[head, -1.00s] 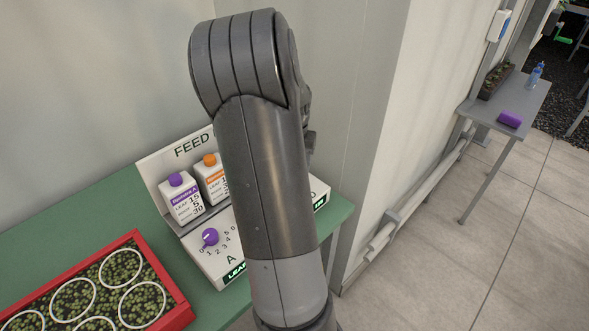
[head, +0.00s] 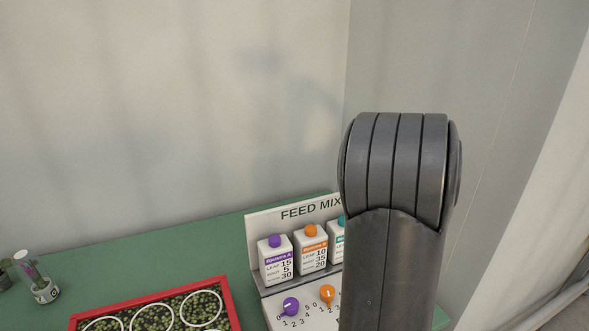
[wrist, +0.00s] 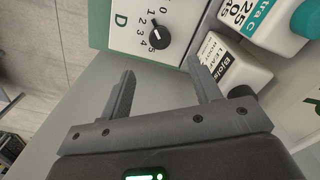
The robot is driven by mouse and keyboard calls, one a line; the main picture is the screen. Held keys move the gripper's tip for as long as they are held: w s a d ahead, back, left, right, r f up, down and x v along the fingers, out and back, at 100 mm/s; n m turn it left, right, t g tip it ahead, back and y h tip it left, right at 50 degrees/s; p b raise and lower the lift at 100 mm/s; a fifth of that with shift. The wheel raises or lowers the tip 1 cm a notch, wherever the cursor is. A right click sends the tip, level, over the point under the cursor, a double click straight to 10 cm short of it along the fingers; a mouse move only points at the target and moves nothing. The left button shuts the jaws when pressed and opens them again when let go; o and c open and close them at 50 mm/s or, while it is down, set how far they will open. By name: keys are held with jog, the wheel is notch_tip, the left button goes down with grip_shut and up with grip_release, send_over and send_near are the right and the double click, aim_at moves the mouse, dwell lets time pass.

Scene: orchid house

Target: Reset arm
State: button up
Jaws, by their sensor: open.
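My gripper (wrist: 160,92) shows in the wrist view with its two fingers spread apart and nothing between them. Beyond the fingertips is the feed mix station, with a black dial (wrist: 159,32) marked D on a white panel and a white bottle with a black cap (wrist: 236,68) behind the right finger. I cannot tell whether that finger touches the bottle. In the head view my grey arm stands bent upright at the right and hides part of the station. The gripper itself is hidden there.
The feed mix station (head: 262,222) stands on a green bench (head: 120,262). It holds white bottles with purple (head: 275,262) and orange caps (head: 311,250). A red tray (head: 226,296) of small plants and a clear tube (head: 38,280) are at the left. Walls stand behind.

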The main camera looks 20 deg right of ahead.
jog(key=a+r+n+t, duration=0.25)
jog(key=a+r, duration=0.25)
jog(key=a, duration=0.6)
jog(key=s+a+r+n+t, duration=0.1)
jog(key=s+a+n, duration=0.3)
jog(key=a, duration=0.7)
jog(key=s+a+r+n+t, duration=0.2)
jog(key=s+a+r+n, duration=0.2)
jog(key=s+a, duration=0.4)
jog(key=a+n, duration=0.1)
jog(key=a, duration=0.3)
jog(key=shift+s+a, duration=0.25)
jog(key=shift+s, duration=0.05)
jog(key=shift+r, duration=0.1)
dwell(0.8)
